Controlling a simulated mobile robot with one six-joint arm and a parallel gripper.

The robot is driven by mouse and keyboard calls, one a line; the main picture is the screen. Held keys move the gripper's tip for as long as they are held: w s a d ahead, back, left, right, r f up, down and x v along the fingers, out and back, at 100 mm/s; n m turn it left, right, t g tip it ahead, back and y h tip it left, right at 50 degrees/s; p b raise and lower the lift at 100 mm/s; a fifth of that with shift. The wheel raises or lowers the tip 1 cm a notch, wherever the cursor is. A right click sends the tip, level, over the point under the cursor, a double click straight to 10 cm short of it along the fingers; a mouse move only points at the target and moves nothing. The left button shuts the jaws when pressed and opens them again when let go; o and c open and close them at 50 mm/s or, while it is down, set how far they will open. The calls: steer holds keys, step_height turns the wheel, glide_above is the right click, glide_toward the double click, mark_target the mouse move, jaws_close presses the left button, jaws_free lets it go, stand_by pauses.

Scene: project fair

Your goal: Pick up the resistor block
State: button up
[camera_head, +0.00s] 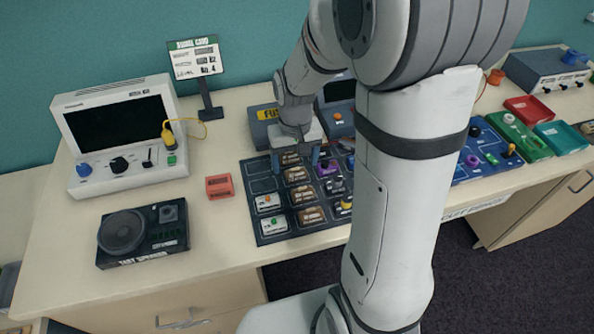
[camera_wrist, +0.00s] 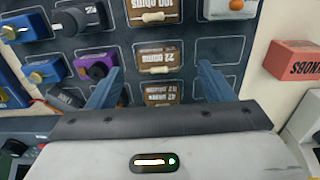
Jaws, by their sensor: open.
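Several brown resistor blocks with pale resistors on top sit in one column of a dark outlined board (camera_head: 262,186). In the wrist view one marked 22 ohms (camera_wrist: 158,56) lies just beyond my fingertips. One marked 47 ohms (camera_wrist: 160,92) lies between my fingers, partly hidden by the gripper body. One marked 100 ohms (camera_wrist: 152,12) is at the top. In the head view, brown blocks (camera_head: 303,194) run toward the board's front edge. My gripper (camera_head: 296,160) is open and points down over the back of this column, with blue fingers on either side. I cannot tell its exact height.
A red box marked knobs (camera_head: 219,186) stands left of the board. A black speaker (camera_head: 138,232) and a white instrument (camera_head: 122,130) stand farther left.

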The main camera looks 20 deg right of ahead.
mark_target(297, 174)
step_height(297, 174, down, 4)
steer(key=shift+s+d+f, duration=0.1)
steer(key=shift+s, duration=0.05)
steer(key=shift+c, duration=0.4)
steer(key=c, duration=1)
